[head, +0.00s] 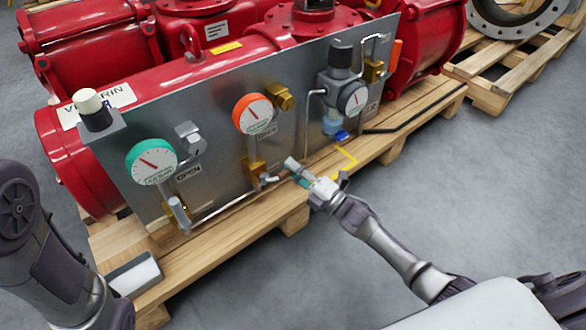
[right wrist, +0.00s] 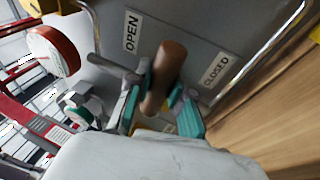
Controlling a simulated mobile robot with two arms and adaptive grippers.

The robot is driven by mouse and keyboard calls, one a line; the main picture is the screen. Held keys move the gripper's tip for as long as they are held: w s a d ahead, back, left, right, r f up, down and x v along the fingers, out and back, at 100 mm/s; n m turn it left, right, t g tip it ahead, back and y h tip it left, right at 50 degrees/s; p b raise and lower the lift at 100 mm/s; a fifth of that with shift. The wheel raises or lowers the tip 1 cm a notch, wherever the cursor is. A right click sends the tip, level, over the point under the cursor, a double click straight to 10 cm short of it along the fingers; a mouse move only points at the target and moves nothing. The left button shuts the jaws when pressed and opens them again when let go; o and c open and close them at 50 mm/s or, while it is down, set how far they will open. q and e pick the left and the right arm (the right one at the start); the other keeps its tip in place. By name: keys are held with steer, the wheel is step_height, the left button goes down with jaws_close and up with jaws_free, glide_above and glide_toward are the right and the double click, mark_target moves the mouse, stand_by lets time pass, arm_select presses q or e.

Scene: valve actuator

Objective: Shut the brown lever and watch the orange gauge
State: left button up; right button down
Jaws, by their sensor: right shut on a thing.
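The brown lever (right wrist: 168,70) points toward the camera in the right wrist view, between the OPEN label (right wrist: 132,32) and the CLOSED label (right wrist: 216,69). My right gripper (right wrist: 160,103) is shut on it, with a teal fingertip on either side. In the head view my right gripper (head: 303,180) is low at the panel, below and right of the orange gauge, and the lever's brown grip cannot be made out. The orange gauge (head: 253,114) has a white dial; its needle seems to point to the upper left. My left gripper is out of view.
A green gauge (head: 151,161) and a grey valve (head: 188,136) are on the panel's left. A dark-capped regulator (head: 341,72) with a small dial is on its right. Thin metal pipes run near the gripper.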

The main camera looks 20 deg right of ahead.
steer(key=shift+d+f, duration=0.1)
steer(key=shift+f, duration=0.05)
steer(key=c, duration=1)
jaws_free()
steer(key=v, duration=1.2)
